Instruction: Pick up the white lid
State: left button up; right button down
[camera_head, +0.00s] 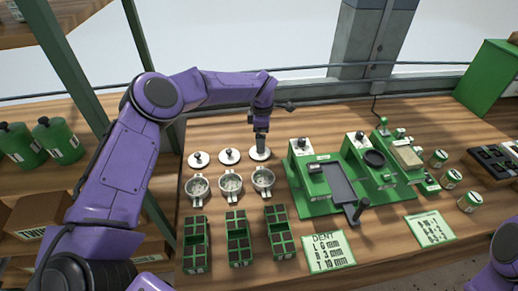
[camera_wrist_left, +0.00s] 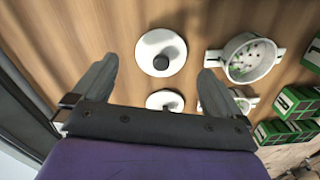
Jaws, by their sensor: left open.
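Three round white lids with dark knobs stand in a row on the wooden bench: a left one (camera_head: 199,160), a middle one (camera_head: 229,157) and a right one (camera_head: 266,155). My left gripper (camera_head: 260,140) points down over the right lid, partly hiding it. In the left wrist view, the right lid (camera_wrist_left: 145,48) appears between and just beyond the open, empty fingers (camera_wrist_left: 155,72). Another lid (camera_wrist_left: 160,97) is partly hidden behind the gripper's base. My right gripper is out of view.
Several white two-handled bowls (camera_head: 231,185) stand in front of the lids. Green divided boxes (camera_head: 238,238) are nearer still. A green machine (camera_head: 318,200) stands close on the right. Printed cards (camera_head: 328,252) and small green-and-white cans (camera_head: 450,179) lie farther right.

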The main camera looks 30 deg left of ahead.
pick_arm(q)
jog(key=f+p, duration=0.1)
jog(key=f, duration=0.1)
jog(key=f+p, duration=0.1)
jog(key=f, duration=0.2)
jog(key=shift+s+a+p, duration=0.2)
jog(key=shift+p, duration=0.2)
jog(key=shift+f, duration=0.2)
jog(key=c, duration=0.9)
jog(key=shift+r, duration=0.1)
